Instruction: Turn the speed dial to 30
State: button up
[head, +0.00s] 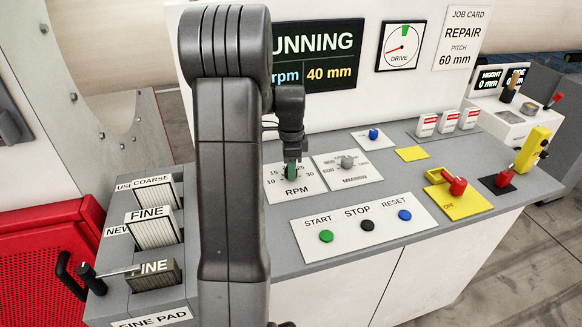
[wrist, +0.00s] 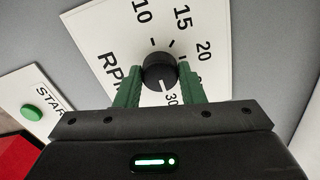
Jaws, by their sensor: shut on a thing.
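The speed dial is a round black knob (wrist: 158,71) on the white RPM plate (wrist: 100,35). In the wrist view its white pointer line points down, toward the printed 30; my gripper covers part of the scale there, so exact alignment is hard to tell. The 10, 15 and 20 marks show beyond the knob. My gripper (wrist: 160,80) has its green fingers shut on the knob, one on each side. In the head view my gripper (head: 291,170) stands over the RPM plate (head: 297,188) and hides the knob.
The display (head: 335,60) reads running and 40 mm; my arm hides its rpm number. The MM/REV plate (head: 345,169) with a grey knob lies just right of the dial. START, STOP and RESET buttons (head: 367,225) sit in front. A red-handled lever (head: 457,186) stands farther right.

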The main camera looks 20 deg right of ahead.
jog(key=shift+r, duration=0.15)
dwell(0.4)
jog(key=o, duration=1)
notch_tip(320, 180, up, 14)
jog(key=shift+f+b, duration=0.15)
jog(key=shift+b, duration=0.3)
jog(key=shift+f, duration=0.1)
notch_tip(320, 180, down, 14)
jog(key=shift+r+p, duration=0.1)
jog(key=shift+p, duration=0.35)
jog(key=shift+r, duration=0.1)
